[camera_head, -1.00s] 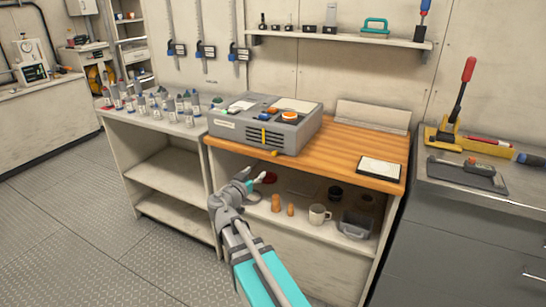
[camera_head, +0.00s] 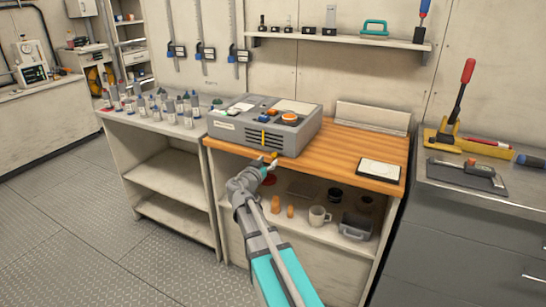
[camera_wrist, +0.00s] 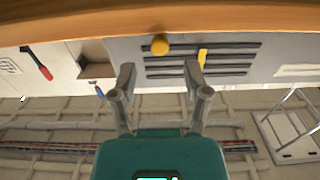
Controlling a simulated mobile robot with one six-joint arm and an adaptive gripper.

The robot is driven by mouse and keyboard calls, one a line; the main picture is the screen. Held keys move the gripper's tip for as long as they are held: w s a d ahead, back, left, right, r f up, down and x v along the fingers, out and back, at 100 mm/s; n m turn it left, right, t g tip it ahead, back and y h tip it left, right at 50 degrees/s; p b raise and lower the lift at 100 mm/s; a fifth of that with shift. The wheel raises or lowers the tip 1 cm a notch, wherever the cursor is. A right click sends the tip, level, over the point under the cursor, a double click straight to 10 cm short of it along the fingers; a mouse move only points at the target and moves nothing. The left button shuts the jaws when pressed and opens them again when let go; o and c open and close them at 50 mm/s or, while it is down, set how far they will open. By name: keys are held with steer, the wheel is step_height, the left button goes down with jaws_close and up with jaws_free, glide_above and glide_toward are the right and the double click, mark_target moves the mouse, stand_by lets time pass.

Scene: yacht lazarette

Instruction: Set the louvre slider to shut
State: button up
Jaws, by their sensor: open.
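A grey unit (camera_head: 290,137) stands on the wooden bench top, with dark horizontal louvre slots in its front. A yellow slider tab (camera_head: 263,136) stands upright across the slots; it also shows in the wrist view (camera_wrist: 202,58), right of my fingers' middle. The wrist view appears upside down. My gripper (camera_wrist: 160,78) is open and empty, facing the unit's front with a gap. In the head view my gripper (camera_head: 266,165) is at the bench's front edge, its fingers partly hidden.
The wooden bench top (camera_head: 350,152) runs close to my gripper. Below, a shelf holds a mug (camera_head: 319,216) and other items. Several bottles (camera_head: 165,105) stand on the left cabinet.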

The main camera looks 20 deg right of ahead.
mark_target(273, 156)
steer(key=shift+x, duration=2.3)
jaws_close()
